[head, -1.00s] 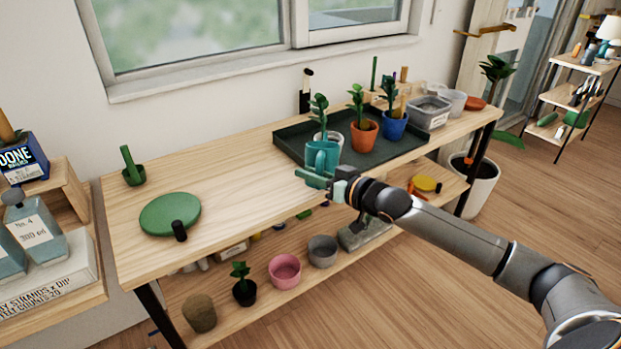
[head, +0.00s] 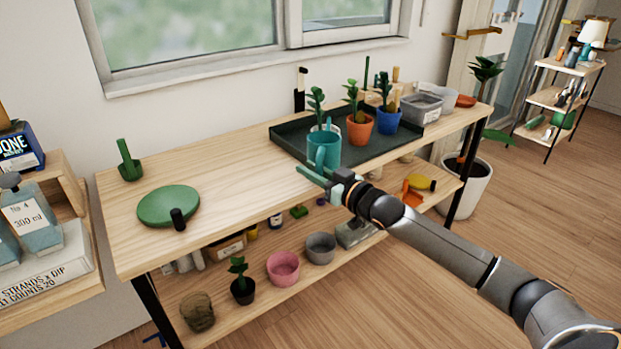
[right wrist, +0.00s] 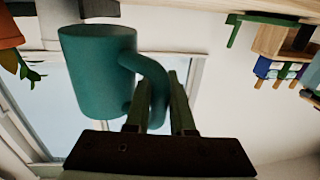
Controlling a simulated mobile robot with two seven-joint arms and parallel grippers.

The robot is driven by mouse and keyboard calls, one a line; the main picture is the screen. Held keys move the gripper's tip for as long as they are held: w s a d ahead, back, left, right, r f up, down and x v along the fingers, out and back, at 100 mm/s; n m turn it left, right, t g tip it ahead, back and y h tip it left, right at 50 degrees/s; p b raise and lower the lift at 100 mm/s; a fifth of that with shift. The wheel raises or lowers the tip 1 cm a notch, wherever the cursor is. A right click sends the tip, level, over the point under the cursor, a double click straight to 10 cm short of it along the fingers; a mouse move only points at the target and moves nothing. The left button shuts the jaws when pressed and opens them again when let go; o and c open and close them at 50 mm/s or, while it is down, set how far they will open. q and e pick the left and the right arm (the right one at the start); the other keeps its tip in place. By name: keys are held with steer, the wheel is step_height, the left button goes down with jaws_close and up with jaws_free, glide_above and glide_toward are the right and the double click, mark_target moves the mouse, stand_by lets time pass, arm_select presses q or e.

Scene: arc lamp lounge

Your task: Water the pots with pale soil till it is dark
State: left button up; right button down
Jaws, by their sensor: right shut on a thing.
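A teal mug-shaped watering vessel (head: 323,149) is upright in front of the dark tray (head: 290,141). My right gripper (head: 318,174) is shut on its handle; the right wrist view shows the fingers (right wrist: 160,105) around the handle of the vessel (right wrist: 98,70). On the tray stand a white pot (head: 337,129), mostly hidden behind the vessel, an orange pot (head: 360,132) and a blue pot (head: 388,122), each with a green plant. The soil shade in them is too small to tell. My left gripper is out of view.
Clear bins (head: 423,108) stand at the right end. The lower shelf holds a pink pot (head: 283,268), a grey pot (head: 321,248) and other items.

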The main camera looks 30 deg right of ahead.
step_height(320, 180, up, 3)
steer(key=p, duration=0.3)
steer(key=shift+w, duration=0.1)
steer(key=shift+f, duration=0.15)
